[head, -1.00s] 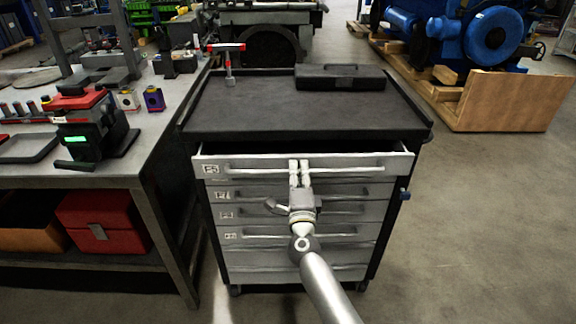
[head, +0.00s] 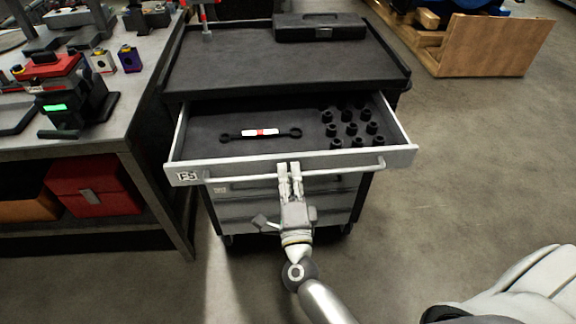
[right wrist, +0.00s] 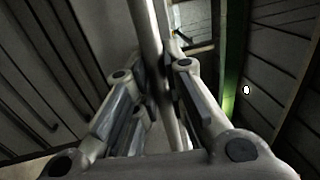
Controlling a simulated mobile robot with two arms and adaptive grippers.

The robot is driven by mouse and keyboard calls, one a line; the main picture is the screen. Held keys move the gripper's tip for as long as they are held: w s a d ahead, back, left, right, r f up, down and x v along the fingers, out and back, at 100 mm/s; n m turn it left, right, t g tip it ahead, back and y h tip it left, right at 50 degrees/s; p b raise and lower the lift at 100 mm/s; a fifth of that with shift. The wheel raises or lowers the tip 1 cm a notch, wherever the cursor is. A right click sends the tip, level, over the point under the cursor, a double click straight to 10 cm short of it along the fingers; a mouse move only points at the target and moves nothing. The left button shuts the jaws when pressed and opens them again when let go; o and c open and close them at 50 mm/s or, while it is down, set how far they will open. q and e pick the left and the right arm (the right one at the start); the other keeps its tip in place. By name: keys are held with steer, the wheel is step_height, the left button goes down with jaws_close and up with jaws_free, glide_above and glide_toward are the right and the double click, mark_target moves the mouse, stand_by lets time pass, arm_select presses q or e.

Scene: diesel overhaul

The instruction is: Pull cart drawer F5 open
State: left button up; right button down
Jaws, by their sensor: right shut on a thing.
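The top cart drawer F5 (head: 186,177) is pulled well out from the black-topped tool cart (head: 235,68) in the head view. Its label sits at the left of its front. My right gripper (head: 290,168) is shut on the drawer's long bar handle (head: 345,168), near the middle of the front. In the right wrist view the handle bar (right wrist: 148,40) runs between the fingers of my right gripper (right wrist: 157,95). Inside the drawer lie a dark wrench (head: 285,133) with a white and red band and several black sockets (head: 351,129). My left gripper is not in view.
A workbench (head: 150,75) with tools stands close on the left, a red box (head: 90,188) on its lower shelf. A black case (head: 320,27) lies on the cart top.

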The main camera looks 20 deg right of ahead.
stand_by(0.3)
steer(key=c, duration=1.5)
jaws_free()
steer(key=shift+o, duration=0.2)
steer(key=v, duration=1.2)
